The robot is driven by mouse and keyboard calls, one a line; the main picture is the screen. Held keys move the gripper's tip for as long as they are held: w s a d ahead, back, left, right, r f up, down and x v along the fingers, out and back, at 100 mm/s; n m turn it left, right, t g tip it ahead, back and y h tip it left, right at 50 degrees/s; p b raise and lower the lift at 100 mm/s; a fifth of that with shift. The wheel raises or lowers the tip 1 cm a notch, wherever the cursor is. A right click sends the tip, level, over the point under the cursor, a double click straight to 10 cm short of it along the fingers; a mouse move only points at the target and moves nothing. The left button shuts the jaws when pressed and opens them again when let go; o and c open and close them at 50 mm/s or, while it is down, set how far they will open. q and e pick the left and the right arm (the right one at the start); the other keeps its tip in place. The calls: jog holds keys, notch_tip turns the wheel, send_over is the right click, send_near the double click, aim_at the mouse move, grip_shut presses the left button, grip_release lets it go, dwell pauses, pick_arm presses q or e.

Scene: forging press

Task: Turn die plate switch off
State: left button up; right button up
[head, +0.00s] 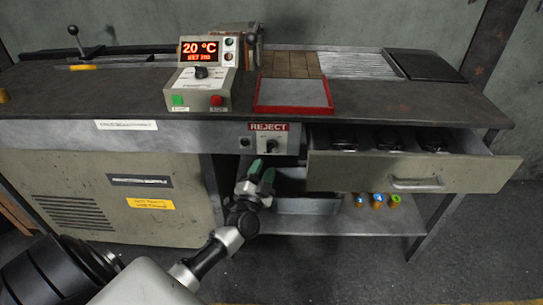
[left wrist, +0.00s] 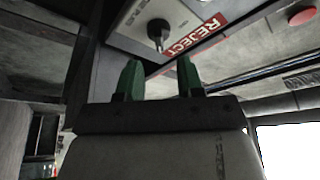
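A small light switch plate with a dark rotary knob (head: 269,146) sits on the bench front, just under the red REJECT label (head: 268,127). In the left wrist view the knob (left wrist: 158,31) is ahead of my fingers; its lettering is too small to read. My left gripper (head: 262,171) is just below the plate, its green fingertips apart with nothing between them. It also shows in the left wrist view (left wrist: 158,80), clear of the knob. My right gripper is not in view.
A control box (head: 205,88) reading 20 °C, with a knob, green button and red button, stands on the bench. A red-rimmed tray (head: 293,109) is beside it. An open drawer (head: 415,171) juts out to the right of the switch. A lower shelf (head: 345,222) is below.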

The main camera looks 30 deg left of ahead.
aim_at(271, 151)
pick_arm(q)
jog(key=x, duration=0.4)
jog(key=shift+w+b, duration=0.35)
jog(key=shift+w, duration=0.05)
jog(key=shift+x, duration=0.85)
jog(key=shift+s+r, duration=0.1)
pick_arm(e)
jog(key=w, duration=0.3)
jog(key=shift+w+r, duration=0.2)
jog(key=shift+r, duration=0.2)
pick_arm(q)
jog(key=shift+s+r, duration=0.1)
grip_shut()
